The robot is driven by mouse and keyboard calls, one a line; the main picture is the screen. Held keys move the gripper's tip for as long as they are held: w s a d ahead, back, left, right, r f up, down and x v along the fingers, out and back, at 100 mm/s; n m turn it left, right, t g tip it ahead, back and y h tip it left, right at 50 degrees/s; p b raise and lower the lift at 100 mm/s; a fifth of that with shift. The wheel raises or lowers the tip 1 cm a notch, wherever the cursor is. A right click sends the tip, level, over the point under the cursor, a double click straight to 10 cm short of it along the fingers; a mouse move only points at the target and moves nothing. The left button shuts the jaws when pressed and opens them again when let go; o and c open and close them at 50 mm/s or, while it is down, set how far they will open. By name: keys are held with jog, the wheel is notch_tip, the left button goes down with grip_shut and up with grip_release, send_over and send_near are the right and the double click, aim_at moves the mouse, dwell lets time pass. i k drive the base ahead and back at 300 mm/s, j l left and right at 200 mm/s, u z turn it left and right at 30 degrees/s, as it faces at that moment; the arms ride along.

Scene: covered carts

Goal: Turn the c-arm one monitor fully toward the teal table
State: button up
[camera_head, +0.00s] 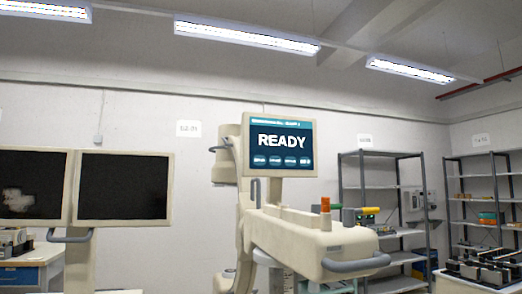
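A monitor with a lit dark-blue screen reading READY (282,143) is mounted in a beige frame on a beige wheeled-type machine (300,235). Its screen faces me, turned only slightly. A grey handle (222,148) sticks out at the left of the monitor. The machine's arm reaches toward me and ends in a grey bar handle (355,263), with an orange-topped knob (325,212) on top. No label tells whether this is c-arm one. No teal table is in view. My gripper is not in view.
Two dark screens in beige frames (122,187) stand at the left on a post with a grey handle (70,236). A bench with a blue drawer (20,275) is behind them.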

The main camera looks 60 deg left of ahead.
aim_at(273, 147)
jog(key=i+u, duration=0.15)
jog(key=u, duration=0.3)
jog(key=i+u, duration=0.1)
jog(key=u, duration=0.35)
jog(key=i+u, duration=0.15)
jog(key=u, duration=0.3)
jog(key=i+l+u, duration=0.1)
jog(key=u, duration=0.35)
jog(key=i+l+u, duration=0.1)
jog(key=u, duration=0.35)
jog(key=i+l+u, duration=0.3)
jog(key=l, duration=0.45)
jog(key=i+l+u, duration=0.3)
jog(key=l, duration=0.45)
jog(key=l+u, duration=0.3)
jog(key=l, duration=0.5)
jog(key=l+u, duration=0.3)
jog(key=l, duration=0.6)
jog(key=i+l, duration=0.1)
jog(key=l, duration=1.6)
